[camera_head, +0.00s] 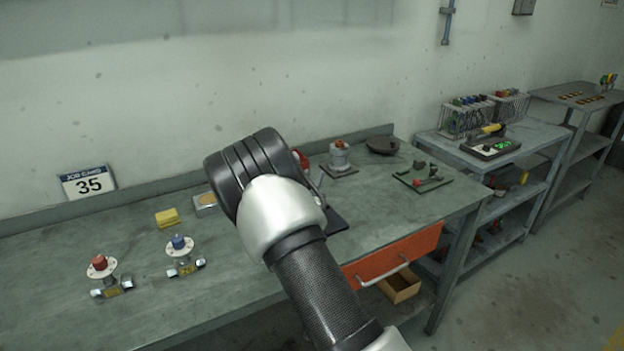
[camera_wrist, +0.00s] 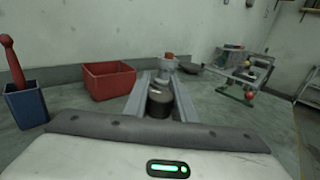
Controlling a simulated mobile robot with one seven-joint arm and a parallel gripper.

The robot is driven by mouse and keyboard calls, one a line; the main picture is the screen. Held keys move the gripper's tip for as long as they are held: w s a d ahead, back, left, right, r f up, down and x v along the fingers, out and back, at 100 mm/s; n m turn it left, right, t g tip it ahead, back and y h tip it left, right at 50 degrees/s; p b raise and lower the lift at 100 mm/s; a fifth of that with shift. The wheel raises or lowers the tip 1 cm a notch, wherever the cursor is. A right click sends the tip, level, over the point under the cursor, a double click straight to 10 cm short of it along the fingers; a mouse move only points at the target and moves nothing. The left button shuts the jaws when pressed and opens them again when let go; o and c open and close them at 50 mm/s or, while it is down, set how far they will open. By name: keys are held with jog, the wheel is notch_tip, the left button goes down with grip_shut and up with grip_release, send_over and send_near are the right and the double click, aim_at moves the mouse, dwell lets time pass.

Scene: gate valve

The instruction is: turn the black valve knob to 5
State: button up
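The black valve knob (camera_wrist: 159,104) is a short dark cylinder in the middle of the wrist view. The two grey fingers of my gripper (camera_wrist: 160,84) stand on its left and right sides. The knob sits between them, but I cannot tell whether they touch it. The valve's scale and pointer cannot be read here. In the head view my arm covers the black knob and the gripper. A valve with a red knob (camera_head: 99,262) and one with a blue knob (camera_head: 178,242) stand on the bench at the left.
A red bin (camera_wrist: 108,82) and a blue cup (camera_wrist: 26,106) with a red-handled tool stand left of the fingers. A pedestal piece (camera_head: 340,158) and a tool mat (camera_head: 422,178) lie right of my arm.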

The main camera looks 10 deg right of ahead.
grip_shut()
